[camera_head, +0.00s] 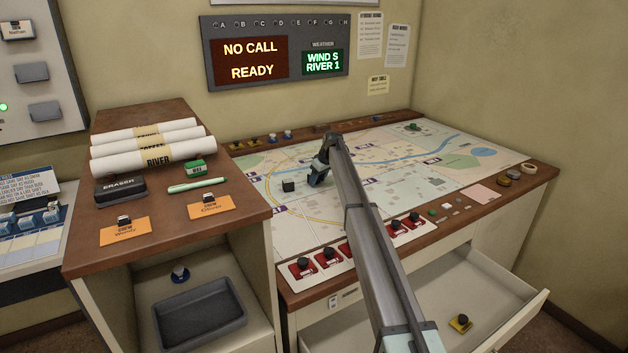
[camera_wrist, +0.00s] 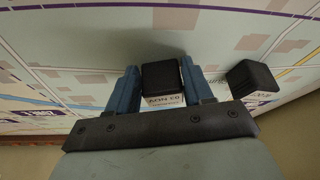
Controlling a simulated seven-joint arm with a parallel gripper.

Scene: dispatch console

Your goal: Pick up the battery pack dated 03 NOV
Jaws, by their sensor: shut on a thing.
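My gripper (camera_head: 319,175) is over the map on the console top. In the wrist view, its two blue fingers (camera_wrist: 160,85) are shut on a black battery pack (camera_wrist: 162,76) with a white label. The label is small and upside down; it seems to read 03 NOV. In the head view the gripper mostly hides this pack, and I cannot tell whether it touches the map. A second black pack (camera_wrist: 252,77) stands to the right of the fingers, apart from them; its label is unreadable. It also shows left of my gripper in the head view (camera_head: 288,186).
Red plates with black knobs (camera_head: 328,258) line the map's front edge. Small pieces (camera_head: 262,139) stand along its back left edge. A raised wooden cabinet (camera_head: 170,235) with rolled maps (camera_head: 155,155) is at left. An open drawer (camera_head: 490,290) juts out at right. The map around my gripper is largely clear.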

